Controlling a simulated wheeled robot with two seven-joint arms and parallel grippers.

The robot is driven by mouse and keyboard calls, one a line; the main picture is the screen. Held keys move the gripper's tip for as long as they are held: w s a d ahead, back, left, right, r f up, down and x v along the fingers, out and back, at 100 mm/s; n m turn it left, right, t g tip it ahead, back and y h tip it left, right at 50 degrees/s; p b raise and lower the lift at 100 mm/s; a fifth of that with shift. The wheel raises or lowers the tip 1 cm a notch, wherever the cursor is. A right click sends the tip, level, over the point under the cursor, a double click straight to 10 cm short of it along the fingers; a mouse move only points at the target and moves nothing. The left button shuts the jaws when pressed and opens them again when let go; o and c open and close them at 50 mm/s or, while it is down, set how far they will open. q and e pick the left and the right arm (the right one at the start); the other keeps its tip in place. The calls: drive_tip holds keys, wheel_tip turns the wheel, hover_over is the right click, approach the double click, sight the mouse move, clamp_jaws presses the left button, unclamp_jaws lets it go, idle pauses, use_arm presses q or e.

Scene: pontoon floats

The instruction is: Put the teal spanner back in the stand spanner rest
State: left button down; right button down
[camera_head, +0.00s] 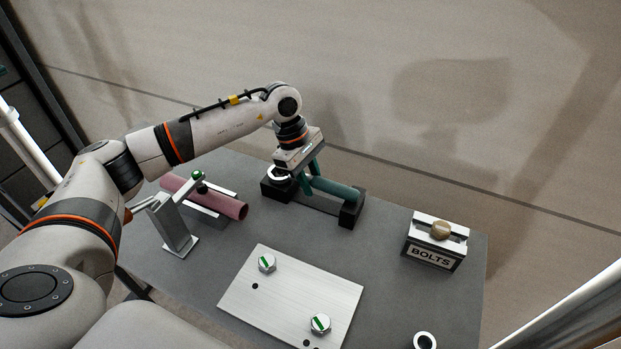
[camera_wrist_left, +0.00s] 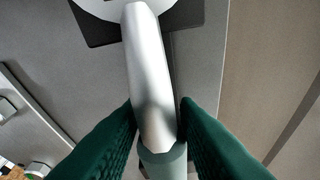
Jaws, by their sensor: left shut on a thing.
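The teal spanner (camera_head: 333,188) lies across the black spanner rest (camera_head: 351,213) at the back of the grey table. Its silver ring head (camera_head: 277,173) is over the left block and its teal handle end is over the right block. I cannot tell if it bears on both blocks. My left gripper (camera_head: 309,180) is shut on the spanner near its middle, from above. In the left wrist view my green fingers (camera_wrist_left: 158,135) flank the silver shaft (camera_wrist_left: 147,70) where it meets the teal grip (camera_wrist_left: 165,162). My right gripper is not in view.
A pink tube (camera_head: 228,205) in a cradle and a grey metal stand (camera_head: 174,225) are left of the rest. A silver plate (camera_head: 290,295) with bolts lies in front. A box marked BOLTS (camera_head: 434,252) stands right. Bare table lies between them.

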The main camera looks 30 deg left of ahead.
use_arm(q)
drive_tip(key=shift+f, duration=0.15)
drive_tip(key=c, duration=1)
unclamp_jaws()
drive_tip(key=shift+a+r+b, duration=0.2)
drive_tip(key=shift+r+b, duration=0.25)
drive_tip(key=shift+b, duration=0.05)
drive_tip(key=b+v, duration=0.3)
drive_tip(key=v, duration=0.6)
drive_tip(key=shift+r, duration=0.3)
drive_tip(key=shift+v, duration=0.8)
